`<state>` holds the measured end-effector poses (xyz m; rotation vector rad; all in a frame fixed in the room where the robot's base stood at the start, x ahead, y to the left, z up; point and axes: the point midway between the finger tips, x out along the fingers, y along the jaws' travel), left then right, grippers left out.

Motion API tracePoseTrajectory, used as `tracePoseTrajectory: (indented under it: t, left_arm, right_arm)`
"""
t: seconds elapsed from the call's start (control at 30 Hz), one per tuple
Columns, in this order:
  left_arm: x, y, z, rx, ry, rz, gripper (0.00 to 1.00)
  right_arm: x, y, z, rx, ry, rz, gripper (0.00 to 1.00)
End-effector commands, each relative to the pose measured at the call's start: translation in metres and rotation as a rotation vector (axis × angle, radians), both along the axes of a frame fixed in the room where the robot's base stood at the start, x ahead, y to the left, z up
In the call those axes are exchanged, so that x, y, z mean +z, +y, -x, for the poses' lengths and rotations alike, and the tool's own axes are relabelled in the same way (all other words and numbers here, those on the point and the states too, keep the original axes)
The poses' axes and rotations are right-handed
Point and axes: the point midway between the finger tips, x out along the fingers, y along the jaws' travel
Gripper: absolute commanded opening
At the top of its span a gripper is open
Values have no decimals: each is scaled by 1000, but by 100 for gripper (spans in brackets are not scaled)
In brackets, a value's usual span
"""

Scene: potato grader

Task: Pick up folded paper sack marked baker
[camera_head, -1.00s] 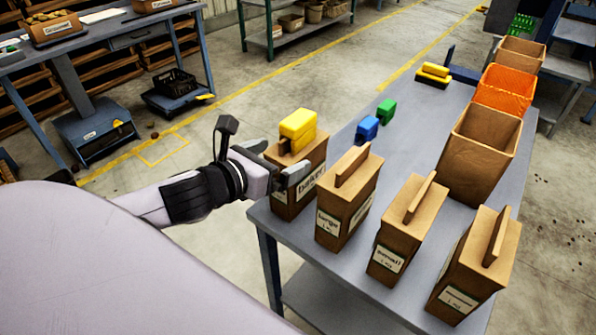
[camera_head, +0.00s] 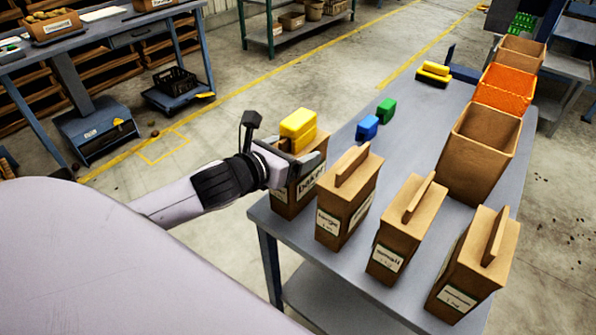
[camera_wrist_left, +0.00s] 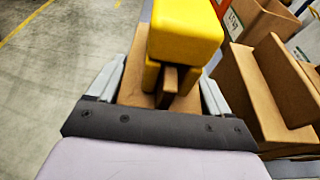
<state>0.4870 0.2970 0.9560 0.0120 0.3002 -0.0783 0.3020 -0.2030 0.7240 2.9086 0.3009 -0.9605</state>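The folded brown paper sack marked baker (camera_head: 309,184) stands upright at the near left corner of the grey table. A yellow block-like object (camera_head: 298,129) sits on or just behind its top. My left gripper (camera_head: 300,165) is at the sack's upper part, with its fingers apart. In the left wrist view the two grey fingers (camera_wrist_left: 158,88) lie on either side of the brown sack top (camera_wrist_left: 133,90), with the yellow object (camera_wrist_left: 186,30) in front. I cannot tell whether the fingers touch the sack. My right gripper is not in view.
Sacks marked large (camera_head: 345,205) and small (camera_head: 404,235), plus another labelled sack (camera_head: 472,275), stand in a row to the right. Blue (camera_head: 367,127) and green (camera_head: 386,108) blocks lie behind. Open sacks (camera_head: 480,155) and an orange container (camera_head: 504,90) line the right side.

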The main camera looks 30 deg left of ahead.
Motion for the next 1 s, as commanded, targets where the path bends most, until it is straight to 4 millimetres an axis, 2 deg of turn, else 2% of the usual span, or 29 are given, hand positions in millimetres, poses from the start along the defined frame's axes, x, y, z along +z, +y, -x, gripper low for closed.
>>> tracePoseTrajectory:
  t: [0.37,0.57,0.77,1.0]
  left_arm:
    - [8,0,-1,-2,-13,-2,0]
    - [23,0,-1,-4,-15,-2,0]
    - [62,0,-1,-5,-21,-6,0]
    - [124,0,-1,-2,-20,-5,0]
  right_arm:
    - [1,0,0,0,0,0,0]
    - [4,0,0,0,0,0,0]
    - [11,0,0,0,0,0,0]
    - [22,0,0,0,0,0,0]
